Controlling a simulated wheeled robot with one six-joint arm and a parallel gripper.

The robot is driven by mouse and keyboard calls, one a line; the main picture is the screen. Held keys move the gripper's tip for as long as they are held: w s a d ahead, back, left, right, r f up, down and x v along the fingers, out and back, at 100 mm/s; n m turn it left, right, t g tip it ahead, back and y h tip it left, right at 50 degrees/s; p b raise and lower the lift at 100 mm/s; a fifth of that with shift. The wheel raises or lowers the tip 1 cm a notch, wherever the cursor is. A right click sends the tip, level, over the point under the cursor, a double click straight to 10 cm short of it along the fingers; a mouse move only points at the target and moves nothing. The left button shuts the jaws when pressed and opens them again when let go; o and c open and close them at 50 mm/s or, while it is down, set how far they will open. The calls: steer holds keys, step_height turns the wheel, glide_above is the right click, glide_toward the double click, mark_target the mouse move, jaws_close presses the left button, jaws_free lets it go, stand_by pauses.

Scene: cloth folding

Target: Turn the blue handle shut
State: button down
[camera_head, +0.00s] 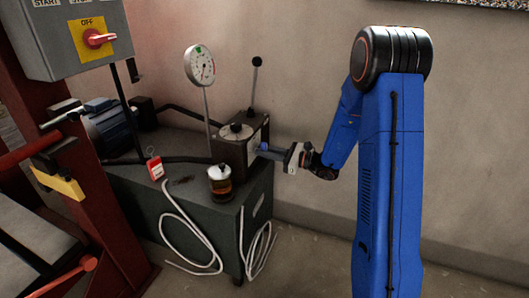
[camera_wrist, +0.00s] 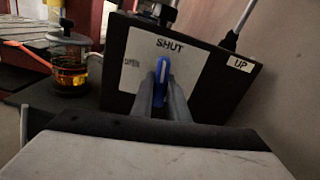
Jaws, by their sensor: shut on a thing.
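The blue handle (camera_wrist: 161,80) is on a white plate (camera_wrist: 190,65) on the front of a dark box (camera_wrist: 228,92). The word SHUT is on the plate above the handle, and a smaller blurred label is to its left. The handle stands about upright, its visible end toward SHUT. My gripper (camera_wrist: 161,92) is shut on the handle, one grey finger on each side. In the head view my gripper (camera_head: 280,154) reaches the box (camera_head: 238,148) from the right. The handle's lower part is hidden between the fingers.
A jar of amber liquid (camera_head: 220,184) stands left of the handle on the dark green cabinet (camera_head: 225,220). A dial gauge (camera_head: 200,65) and a black-knobbed lever (camera_head: 255,80) rise above. A wall is behind.

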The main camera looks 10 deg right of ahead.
steer(key=shift+f+m, duration=0.1)
steer(key=shift+m, duration=0.8)
steer(key=c, duration=1.7)
jaws_free()
steer(key=shift+d, duration=0.1)
steer(key=v, duration=1.7)
steer(key=shift+s+d, duration=0.1)
steer(key=shift+s, duration=0.05)
